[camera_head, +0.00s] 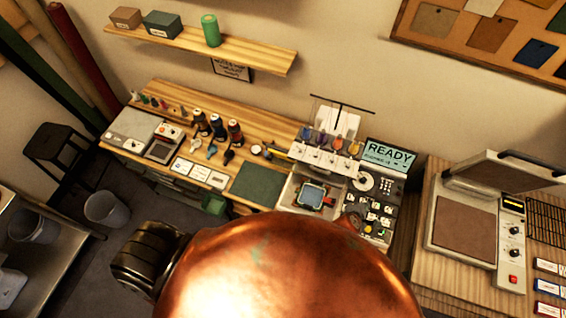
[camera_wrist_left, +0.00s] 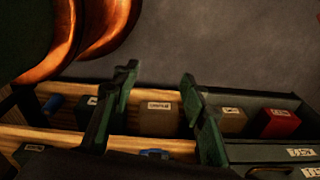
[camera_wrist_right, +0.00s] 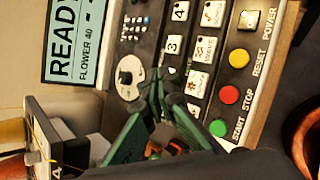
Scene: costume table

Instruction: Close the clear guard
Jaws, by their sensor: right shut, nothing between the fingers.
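The embroidery machine (camera_head: 325,158) stands at the right end of the wooden bench, with a blue-framed hoop (camera_head: 309,194) at its front. I cannot make out the clear guard or its position for certain. My right gripper (camera_wrist_right: 160,88) is shut and empty, its green fingers together in front of the machine's button panel (camera_wrist_right: 185,65). In the head view it is small and mostly hidden near the hoop. My left gripper (camera_wrist_left: 157,82) is open and empty, its fingers apart above a compartment with labelled boxes; my copper body hides it in the head view.
A READY screen (camera_head: 389,157) stands behind the panel. Green, red and yellow buttons (camera_wrist_right: 228,90) lie close to my right fingers. A heat press (camera_head: 470,225) stands to the right. Thread cones (camera_head: 218,127) and a green mat (camera_head: 258,184) are on the bench to the left.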

